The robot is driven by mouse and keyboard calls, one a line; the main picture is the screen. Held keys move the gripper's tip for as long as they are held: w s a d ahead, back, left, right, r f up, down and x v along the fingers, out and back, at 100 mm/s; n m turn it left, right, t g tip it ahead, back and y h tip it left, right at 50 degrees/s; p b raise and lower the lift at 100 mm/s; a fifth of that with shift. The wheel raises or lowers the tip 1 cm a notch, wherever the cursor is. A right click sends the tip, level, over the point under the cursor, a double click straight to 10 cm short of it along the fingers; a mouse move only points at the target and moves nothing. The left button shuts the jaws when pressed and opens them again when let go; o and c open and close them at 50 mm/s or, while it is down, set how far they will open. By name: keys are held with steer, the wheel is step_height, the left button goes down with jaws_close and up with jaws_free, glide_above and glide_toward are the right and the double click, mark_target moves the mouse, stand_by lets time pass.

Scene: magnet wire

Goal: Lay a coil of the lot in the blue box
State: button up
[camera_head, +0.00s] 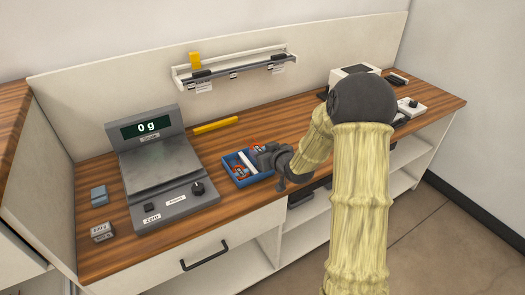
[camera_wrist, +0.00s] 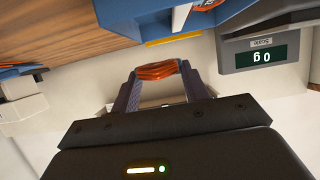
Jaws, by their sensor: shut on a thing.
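The blue box (camera_head: 233,178) stands on the wooden counter right of the scale, in the head view. A white strip crosses it and orange-red coils show inside. My gripper (camera_head: 262,157) is at the box's right side and hides part of it. In the wrist view, my gripper (camera_wrist: 157,80) is shut on an orange copper-coloured coil (camera_wrist: 157,69), held between the fingertips. The blue box (camera_wrist: 135,14) shows at the top of that view, apart from the held coil in the picture, with another orange coil (camera_wrist: 207,5) in it. The exact height of the held coil cannot be told.
The grey scale (camera_head: 160,170) reads 0 g, its pan bare. A yellow bar (camera_head: 216,125) lies behind the box. A small blue block (camera_head: 99,195) and a grey block (camera_head: 103,232) lie left of the scale. A shelf rail (camera_head: 235,70) hangs on the back panel.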

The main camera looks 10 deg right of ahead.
steer(key=shift+f, duration=0.2)
steer(key=shift+f+b, duration=1.55)
steer(key=shift+f, duration=0.35)
steer(key=o, duration=1.1)
steer(key=shift+f, duration=0.1)
steer(key=shift+s, duration=0.1)
